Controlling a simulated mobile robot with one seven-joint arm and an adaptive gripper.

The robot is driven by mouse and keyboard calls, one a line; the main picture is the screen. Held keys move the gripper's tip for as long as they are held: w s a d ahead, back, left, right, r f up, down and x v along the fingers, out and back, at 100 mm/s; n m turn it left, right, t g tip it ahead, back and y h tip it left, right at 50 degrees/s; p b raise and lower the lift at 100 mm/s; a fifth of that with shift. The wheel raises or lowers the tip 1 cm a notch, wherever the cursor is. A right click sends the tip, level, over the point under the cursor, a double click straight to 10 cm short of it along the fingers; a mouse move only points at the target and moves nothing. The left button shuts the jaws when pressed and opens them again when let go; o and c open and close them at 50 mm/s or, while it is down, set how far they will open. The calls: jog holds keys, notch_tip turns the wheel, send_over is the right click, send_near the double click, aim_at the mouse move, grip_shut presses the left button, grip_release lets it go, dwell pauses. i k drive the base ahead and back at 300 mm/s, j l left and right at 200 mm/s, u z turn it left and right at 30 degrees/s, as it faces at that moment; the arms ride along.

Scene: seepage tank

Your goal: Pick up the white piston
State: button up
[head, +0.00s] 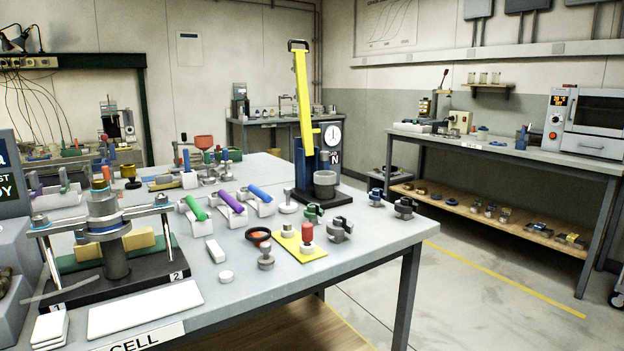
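A small pale piston-like piece (288,207), with a thin stem on a wide round base, stands upright on the grey bench (365,245), left of the black-based press. It looks like the white piston, but it is small and its shade is close to light grey. A greyer stemmed piece (266,258) stands nearer the front, and a red-topped piece (307,238) stands on a yellow plate (291,245). A low white disc (226,277) lies near the front edge. My gripper is not in this view.
The tall press with a yellow lever (303,100) stands behind the piece. Purple (230,202), green (193,208) and blue (259,193) cylinders lie in white cradles to its left. Dark clamp-like parts (340,230) stand to its right. A two-post cell rig (115,262) fills the bench's left.

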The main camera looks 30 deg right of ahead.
aim_at(289, 207)
jog(key=i+l+u, duration=0.2)
jog(key=l, duration=1.4)
jog(key=l+u, duration=0.15)
jog(key=l, duration=1.4)
jog(key=i+l, duration=0.1)
jog(key=i, duration=0.9)
